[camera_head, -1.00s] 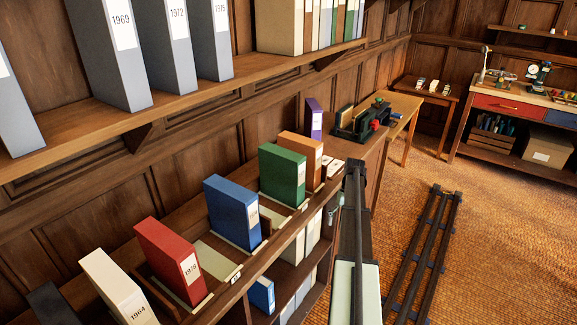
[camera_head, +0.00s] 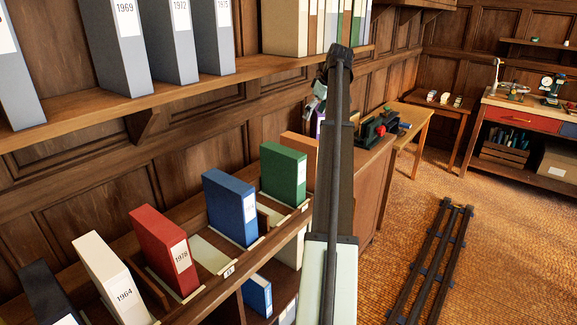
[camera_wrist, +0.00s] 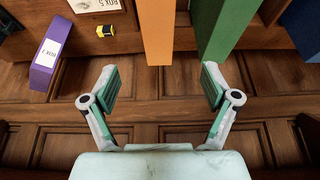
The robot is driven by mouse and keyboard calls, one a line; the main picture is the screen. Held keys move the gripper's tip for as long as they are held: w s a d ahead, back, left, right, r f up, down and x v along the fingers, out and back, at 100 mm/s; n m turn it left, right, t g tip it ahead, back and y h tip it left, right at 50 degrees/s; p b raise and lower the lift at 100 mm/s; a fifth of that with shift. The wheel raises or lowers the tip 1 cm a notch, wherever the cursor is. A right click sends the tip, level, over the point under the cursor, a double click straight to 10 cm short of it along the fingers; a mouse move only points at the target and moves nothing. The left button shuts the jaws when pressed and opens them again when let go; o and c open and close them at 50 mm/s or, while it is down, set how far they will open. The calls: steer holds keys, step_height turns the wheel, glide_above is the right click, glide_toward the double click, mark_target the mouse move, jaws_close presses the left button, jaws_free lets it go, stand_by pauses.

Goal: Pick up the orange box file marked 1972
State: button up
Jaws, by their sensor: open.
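The orange box file (camera_head: 301,148) stands on the lower shelf, just right of the green file (camera_head: 284,172). My arm hides much of it, and its label is not visible. In the wrist view the orange file (camera_wrist: 157,32) is ahead of my gripper (camera_wrist: 160,82), near the centre, beside the green file (camera_wrist: 219,28). My gripper is open and empty, its two fingers spread against the wood panelling. The orange file lies between the lines of the fingers; the green one lies ahead of the right finger. In the head view my gripper (camera_head: 319,100) is partly hidden by my arm.
Blue (camera_head: 232,207), red (camera_head: 166,250) and cream (camera_head: 109,278) files stand further left. A purple box (camera_wrist: 45,68) and a small yellow item (camera_wrist: 106,31) lie left of the orange file. The upper shelf (camera_head: 170,95) holds grey files, one marked 1972.

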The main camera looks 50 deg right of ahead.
mark_target(303, 138)
steer(key=p+x, duration=0.3)
steer(key=x, duration=0.8)
steer(key=shift+f, duration=0.35)
steer(key=shift+p+x, duration=1.4)
steer(key=shift+x, duration=0.8)
steer(key=shift+w+d+f, duration=0.1)
steer(key=shift+w+f, duration=0.2)
steer(key=shift+f, duration=0.1)
steer(key=shift+f, duration=0.25)
steer(key=c, duration=1.6)
steer(key=shift+r, duration=0.1)
jaws_close()
steer(key=shift+r, duration=0.1)
